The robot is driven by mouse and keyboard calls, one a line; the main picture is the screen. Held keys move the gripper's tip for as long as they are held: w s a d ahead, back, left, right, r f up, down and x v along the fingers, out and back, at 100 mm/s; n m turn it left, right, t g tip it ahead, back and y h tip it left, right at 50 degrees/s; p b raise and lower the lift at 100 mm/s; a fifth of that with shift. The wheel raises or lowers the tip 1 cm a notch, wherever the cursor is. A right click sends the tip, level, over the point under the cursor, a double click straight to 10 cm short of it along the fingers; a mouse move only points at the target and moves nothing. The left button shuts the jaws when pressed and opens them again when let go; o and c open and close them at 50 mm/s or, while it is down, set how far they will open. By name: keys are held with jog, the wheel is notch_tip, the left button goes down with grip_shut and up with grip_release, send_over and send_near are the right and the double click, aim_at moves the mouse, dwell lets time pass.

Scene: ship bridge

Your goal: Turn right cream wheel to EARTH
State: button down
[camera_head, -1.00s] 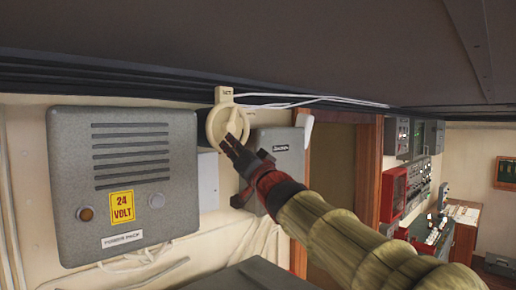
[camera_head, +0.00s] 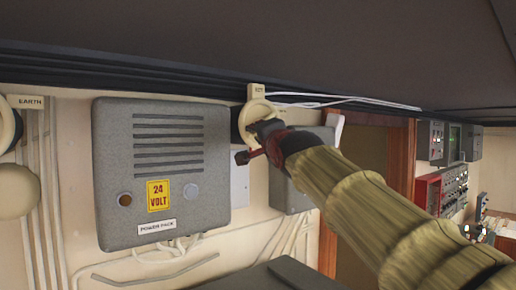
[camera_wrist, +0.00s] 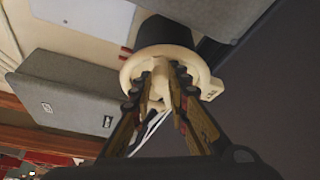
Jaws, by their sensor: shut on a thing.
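The right cream wheel (camera_head: 247,116) is a round ring on a dark base high on the wall, right of the grey power pack box. A small cream label plate (camera_head: 258,91) sits above it; its lettering is too small to read surely. My gripper (camera_head: 264,128) is at the wheel and covers its lower right part. In the wrist view the wheel (camera_wrist: 207,72) has a raised cream grip across its middle. My gripper's fingers (camera_wrist: 160,88) are shut on this grip, one on each side. The wheel's pointing direction is hard to tell.
Another cream wheel (camera_head: 7,126) with an EARTH plate (camera_head: 29,102) is at the left edge. The power pack box (camera_head: 160,210) stands out from the wall. A grey box (camera_head: 291,190) is below right of the wheel. The dark ceiling (camera_head: 380,50) and white cables (camera_head: 340,100) are close above.

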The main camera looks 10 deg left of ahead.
jog(key=shift+s+r+m, duration=0.1)
jog(key=shift+r+m, duration=0.25)
jog(key=shift+m, duration=0.25)
jog(key=c, duration=1.8)
grip_release()
jog(key=shift+f, duration=0.1)
jog(key=shift+o, duration=0.6)
jog(key=shift+a, duration=0.1)
jog(key=v, duration=1.2)
